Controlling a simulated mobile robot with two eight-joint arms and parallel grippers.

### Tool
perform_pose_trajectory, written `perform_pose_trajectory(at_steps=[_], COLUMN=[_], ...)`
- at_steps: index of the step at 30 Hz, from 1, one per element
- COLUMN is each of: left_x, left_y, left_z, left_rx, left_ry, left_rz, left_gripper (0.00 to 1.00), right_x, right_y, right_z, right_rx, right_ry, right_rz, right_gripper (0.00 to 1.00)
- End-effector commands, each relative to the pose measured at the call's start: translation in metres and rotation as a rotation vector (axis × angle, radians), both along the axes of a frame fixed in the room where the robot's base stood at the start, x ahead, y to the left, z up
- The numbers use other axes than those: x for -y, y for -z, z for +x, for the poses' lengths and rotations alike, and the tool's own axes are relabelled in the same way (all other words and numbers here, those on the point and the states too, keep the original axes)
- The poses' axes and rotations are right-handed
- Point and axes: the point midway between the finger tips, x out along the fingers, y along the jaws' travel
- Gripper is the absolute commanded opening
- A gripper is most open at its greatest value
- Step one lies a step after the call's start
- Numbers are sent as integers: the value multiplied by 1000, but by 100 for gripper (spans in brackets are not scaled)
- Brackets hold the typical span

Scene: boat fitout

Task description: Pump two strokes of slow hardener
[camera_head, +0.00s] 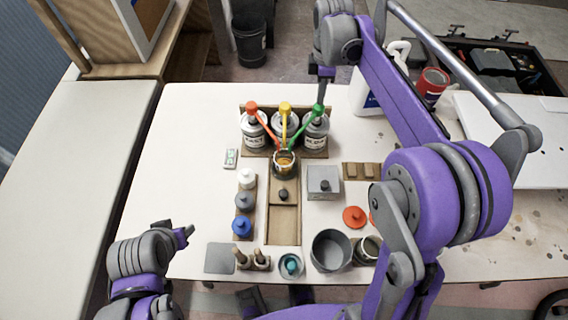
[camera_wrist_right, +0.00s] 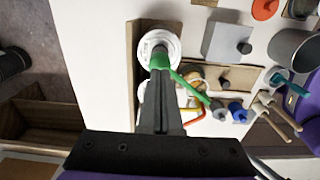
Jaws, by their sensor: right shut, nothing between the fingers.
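Three pump cans stand in a row at the back of the table: a red-topped can (camera_head: 253,132), a yellow-topped can (camera_head: 285,128) and a green-topped can (camera_head: 316,130). I cannot read which is slow hardener. Their spouts slant in over a mixing cup (camera_head: 285,163) with amber contents. My right gripper (camera_head: 324,92) is shut and empty, pointing down at the green pump head (camera_wrist_right: 160,57). In the right wrist view its fingers (camera_wrist_right: 160,85) overlap the green head; contact is unclear. My left gripper (camera_head: 186,233) is at the lower left, away from the cans; its jaw state is unclear.
A wooden track (camera_head: 284,222) runs toward me from the cup. A white jug (camera_head: 365,98) stands right of the cans. The table's left side is clear.

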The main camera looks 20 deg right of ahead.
Motion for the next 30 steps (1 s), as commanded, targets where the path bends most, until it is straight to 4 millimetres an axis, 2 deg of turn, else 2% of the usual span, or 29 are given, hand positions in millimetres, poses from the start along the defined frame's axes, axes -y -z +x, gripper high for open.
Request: perform_pose_trajectory(at_steps=[8, 30], left_x=[0, 0], left_y=[1, 17], left_z=[0, -4], left_rx=[-1, -8], left_ry=[0, 0], left_rz=[0, 0], left_gripper=[50, 50], right_x=[0, 0], right_y=[2, 28], right_z=[0, 0], right_rx=[0, -1], right_ry=[0, 0], right_rz=[0, 0], right_gripper=[0, 0])
